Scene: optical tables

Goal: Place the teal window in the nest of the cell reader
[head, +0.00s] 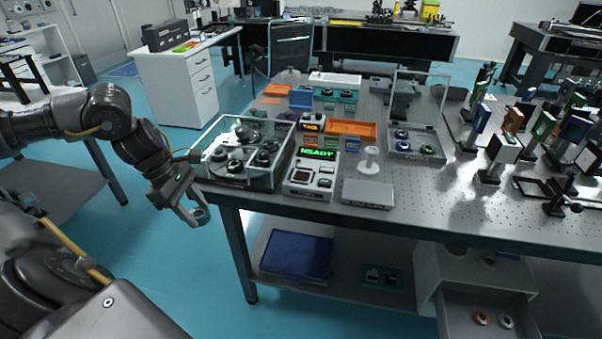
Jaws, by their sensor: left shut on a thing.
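My left gripper (190,208) is off the table's left front corner, over the floor. It is shut on a small round teal-rimmed piece, the teal window (202,216), held at the fingertips. The cell reader (299,191) is a pale box near the front edge of the table, to the right of the gripper. Its display (318,154) reads READY in green. A dark square recess, which looks like the nest (303,181), is on its top, with a dark round part to its right. My right gripper is not in view.
A clear-walled bin (237,182) with several dark round parts stands between gripper and reader. A grey flat box (368,193) and a white spool-like stand (369,160) are right of the reader. An orange tray (350,129) lies behind. Optics mounts crowd the table's right.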

